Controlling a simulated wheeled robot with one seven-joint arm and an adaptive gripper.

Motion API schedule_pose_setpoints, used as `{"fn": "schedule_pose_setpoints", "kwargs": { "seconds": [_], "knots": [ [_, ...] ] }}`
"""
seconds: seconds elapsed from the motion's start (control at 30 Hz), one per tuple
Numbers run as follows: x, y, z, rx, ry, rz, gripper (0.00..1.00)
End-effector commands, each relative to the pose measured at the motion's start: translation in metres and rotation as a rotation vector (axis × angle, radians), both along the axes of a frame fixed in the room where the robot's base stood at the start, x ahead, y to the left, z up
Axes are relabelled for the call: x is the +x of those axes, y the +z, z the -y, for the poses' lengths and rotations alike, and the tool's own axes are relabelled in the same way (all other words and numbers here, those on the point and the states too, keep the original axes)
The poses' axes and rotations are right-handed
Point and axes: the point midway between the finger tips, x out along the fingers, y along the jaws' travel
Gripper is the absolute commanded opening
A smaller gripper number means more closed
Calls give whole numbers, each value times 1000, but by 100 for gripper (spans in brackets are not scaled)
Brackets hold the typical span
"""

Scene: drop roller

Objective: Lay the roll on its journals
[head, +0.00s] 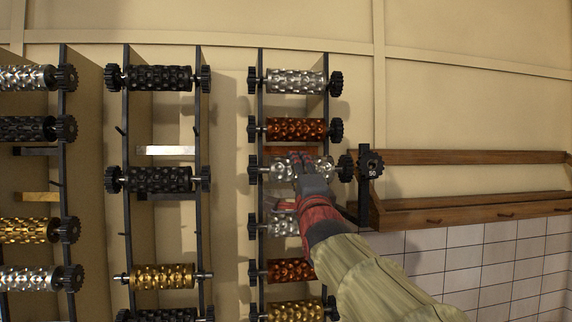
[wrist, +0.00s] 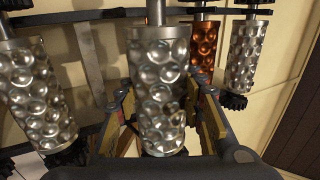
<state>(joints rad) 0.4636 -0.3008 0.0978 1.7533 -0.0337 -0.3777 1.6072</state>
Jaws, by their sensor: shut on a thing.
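My gripper (head: 308,166) is in front of the right-hand rack, shut on a silver dimpled roll (head: 280,172). The held roll lies level, with a dark gear at each end, just below an orange roll (head: 296,129). In the wrist view the same held roll (wrist: 158,85) stands between the two jaws of my gripper (wrist: 160,112). The right-hand rack has two dark upright rails (head: 261,90). The held roll spans both rails and looks a little nearer to me than its neighbours. I cannot tell whether its journals touch the rails.
Another silver roll (head: 283,225) is close below my gripper, partly hidden by it. A gear marked 50 (head: 371,165) sits on a dark bracket just right of the held roll. A wooden shelf (head: 470,157) runs further right. The middle rack (head: 127,215) has bare gaps between rolls.

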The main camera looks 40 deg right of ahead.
Motion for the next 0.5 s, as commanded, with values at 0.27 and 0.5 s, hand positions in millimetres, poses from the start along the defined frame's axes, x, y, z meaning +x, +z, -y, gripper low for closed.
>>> {"fn": "schedule_pose_setpoints", "kwargs": {
  "seconds": [0.27, 0.5],
  "knots": [
    [17, 7, 8, -4, 0, 9, 0],
    [33, 6, 16, -4, 0, 8, 0]
  ]
}}
